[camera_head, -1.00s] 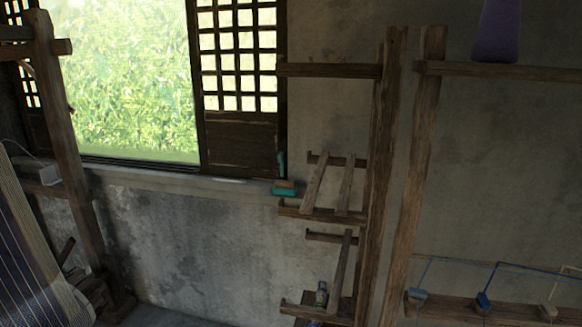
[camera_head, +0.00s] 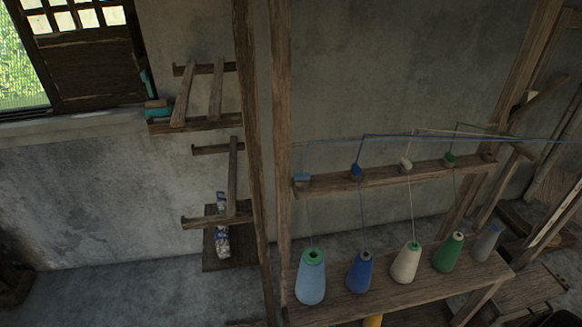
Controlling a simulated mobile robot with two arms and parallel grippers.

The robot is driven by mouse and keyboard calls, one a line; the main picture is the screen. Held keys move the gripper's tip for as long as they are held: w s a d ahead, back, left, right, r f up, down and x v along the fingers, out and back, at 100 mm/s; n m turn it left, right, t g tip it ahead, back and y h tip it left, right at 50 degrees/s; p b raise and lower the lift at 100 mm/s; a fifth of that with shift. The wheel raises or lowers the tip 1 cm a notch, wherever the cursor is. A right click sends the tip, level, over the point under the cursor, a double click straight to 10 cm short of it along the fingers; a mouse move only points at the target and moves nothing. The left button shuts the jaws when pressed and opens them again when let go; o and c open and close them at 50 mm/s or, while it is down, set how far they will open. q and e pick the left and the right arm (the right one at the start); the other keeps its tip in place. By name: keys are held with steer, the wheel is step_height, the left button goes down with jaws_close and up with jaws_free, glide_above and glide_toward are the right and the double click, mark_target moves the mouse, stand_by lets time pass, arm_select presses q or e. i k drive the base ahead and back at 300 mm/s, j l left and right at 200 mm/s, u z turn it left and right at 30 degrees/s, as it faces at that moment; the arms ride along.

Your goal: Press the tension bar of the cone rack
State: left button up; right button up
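The cone rack is at the centre and right, with several thread cones on its lower shelf (camera_head: 330,306): a light blue cone (camera_head: 310,280), a blue cone (camera_head: 360,274), a cream cone (camera_head: 405,264), a green cone (camera_head: 448,253) and a grey-blue one (camera_head: 486,243). Above them a wooden bar (camera_head: 385,176) runs across the rack, with small coloured pieces on top and threads passing over them. I cannot tell for sure whether this is the tension bar. Neither gripper is in view.
Wooden wall racks (camera_head: 205,122) with loose slats are at the left, by the window (camera_head: 95,50). Wooden posts (camera_head: 281,130) stand upright in front of the wall. Timber frames crowd the right edge. Grey floor (camera_head: 110,295) shows clear at the lower left.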

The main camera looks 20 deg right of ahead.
mark_target(565, 78)
steer(key=z, duration=1.7)
steer(key=i+l+u, duration=0.1)
steer(key=u, duration=0.3)
steer(key=l+u, duration=0.25)
steer(key=u, duration=0.15)
steer(key=l+u, duration=0.2)
steer(key=u, duration=0.2)
steer(key=l+u, duration=0.2)
steer(key=u, duration=0.2)
steer(key=l+u, duration=0.1)
steer(key=l, duration=0.35)
steer(key=k+l, duration=0.1)
steer(key=l, duration=0.3)
steer(key=l+u, duration=0.15)
steer(key=l, duration=0.3)
steer(key=k+l+u, duration=0.1)
steer(key=l, duration=0.3)
steer(key=k+l+u, duration=0.1)
steer(key=l, duration=0.3)
steer(key=k+l, duration=0.15)
steer(key=l, duration=0.25)
steer(key=k+l+u, duration=0.15)
steer(key=l, duration=0.25)
steer(key=i, duration=0.05)
